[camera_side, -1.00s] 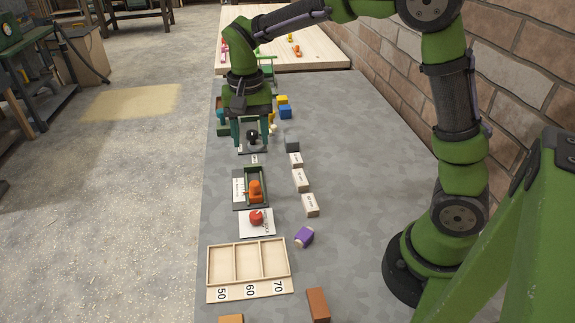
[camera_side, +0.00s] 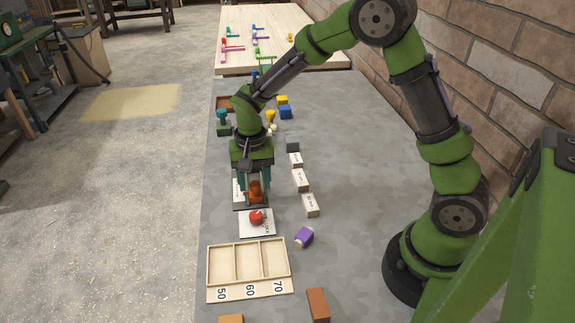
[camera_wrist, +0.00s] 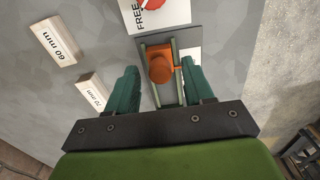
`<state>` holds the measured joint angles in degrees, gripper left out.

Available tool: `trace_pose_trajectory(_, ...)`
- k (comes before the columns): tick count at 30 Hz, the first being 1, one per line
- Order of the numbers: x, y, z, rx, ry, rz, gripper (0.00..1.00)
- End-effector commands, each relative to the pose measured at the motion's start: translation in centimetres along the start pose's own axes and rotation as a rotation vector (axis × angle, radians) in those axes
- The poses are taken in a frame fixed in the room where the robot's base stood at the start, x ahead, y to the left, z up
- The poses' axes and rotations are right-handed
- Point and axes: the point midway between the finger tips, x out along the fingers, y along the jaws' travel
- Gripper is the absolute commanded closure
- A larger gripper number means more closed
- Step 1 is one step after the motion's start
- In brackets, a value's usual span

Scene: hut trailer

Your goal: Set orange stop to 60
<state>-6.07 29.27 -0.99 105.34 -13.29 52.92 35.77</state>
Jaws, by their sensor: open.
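The orange stop (camera_side: 255,192) sits between the green rails of a small dark-based fixture (camera_side: 237,205). In the wrist view the orange stop (camera_wrist: 160,66) has a round top and lies between my two teal fingers. My gripper (camera_side: 254,186) is over the fixture, pointing down; in the wrist view it (camera_wrist: 160,78) is open with a finger on each side of the stop. I cannot tell whether the fingers touch it. The 60 mm block (camera_wrist: 53,42) and 70 mm block (camera_wrist: 95,92) lie left of the fixture in the wrist view. The fixture's scale is not readable.
A card with a red knob (camera_side: 256,217) lies nearer the camera; its text reads FREE in the wrist view. A wooden tray (camera_side: 250,292) marked 50, 60, 70 is in front.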

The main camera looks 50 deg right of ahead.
Motion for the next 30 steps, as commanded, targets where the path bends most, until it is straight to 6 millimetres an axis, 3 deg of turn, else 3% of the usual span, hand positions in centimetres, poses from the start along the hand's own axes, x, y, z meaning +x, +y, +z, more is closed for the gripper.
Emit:
trace_pose_trajectory(2,0.0,0.0,0.0,0.0,0.0,0.0,0.51)
trace_pose_trajectory(12,-0.1,0.0,0.0,-0.001,0.0,0.0,1.0)
trace_pose_trajectory(19,-0.1,0.0,-0.1,0.0,0.001,0.0,1.0)
trace_pose_trajectory(25,-0.1,0.0,-2.0,0.002,0.001,0.0,1.0)
trace_pose_trajectory(30,-0.1,0.0,-2.1,0.0,0.001,-0.001,1.0)
